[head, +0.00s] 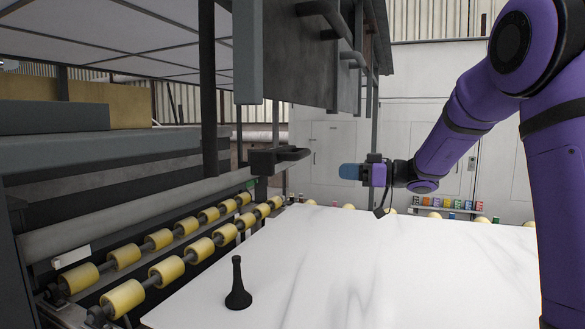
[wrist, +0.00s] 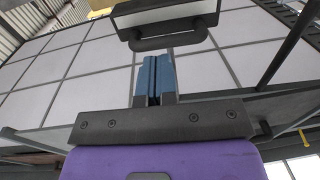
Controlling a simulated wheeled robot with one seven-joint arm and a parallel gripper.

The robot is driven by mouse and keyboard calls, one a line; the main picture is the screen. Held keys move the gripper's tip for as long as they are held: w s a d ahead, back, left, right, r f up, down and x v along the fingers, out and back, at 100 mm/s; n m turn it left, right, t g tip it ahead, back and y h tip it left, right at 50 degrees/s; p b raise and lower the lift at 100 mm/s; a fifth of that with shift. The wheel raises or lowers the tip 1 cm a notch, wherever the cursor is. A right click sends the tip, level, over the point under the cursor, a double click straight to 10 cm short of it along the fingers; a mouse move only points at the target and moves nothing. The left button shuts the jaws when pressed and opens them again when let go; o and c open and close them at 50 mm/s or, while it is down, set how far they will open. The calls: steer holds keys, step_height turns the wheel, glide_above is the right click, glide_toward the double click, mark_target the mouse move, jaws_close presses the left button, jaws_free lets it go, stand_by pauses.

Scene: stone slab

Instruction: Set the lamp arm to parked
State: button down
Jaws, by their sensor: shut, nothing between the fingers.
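The lamp arm appears to be the dark grey block with a dark bar handle (head: 293,154) that juts out over the left edge of the slab; I cannot be sure which part is the lamp. My gripper (head: 346,171) has blue fingers and points left toward this handle, a short gap away from it. In the wrist view, my gripper (wrist: 154,58) is shut and empty. A dark bar handle (wrist: 168,43) under a pale-faced block lies just beyond the fingertips there. The joint of the lamp arm is not clear to see.
A white marble slab (head: 390,265) fills the front, with a black cone-like piece (head: 238,287) standing on it. Yellow rollers (head: 166,270) line its left. A grey panel with pipe handles (head: 312,60) hangs above. The space above the slab is mostly clear.

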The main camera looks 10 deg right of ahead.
mark_target(287, 168)
stand_by(0.3)
steer(key=x, duration=1.4)
steer(key=shift+s, duration=0.1)
steer(key=shift+a, duration=0.15)
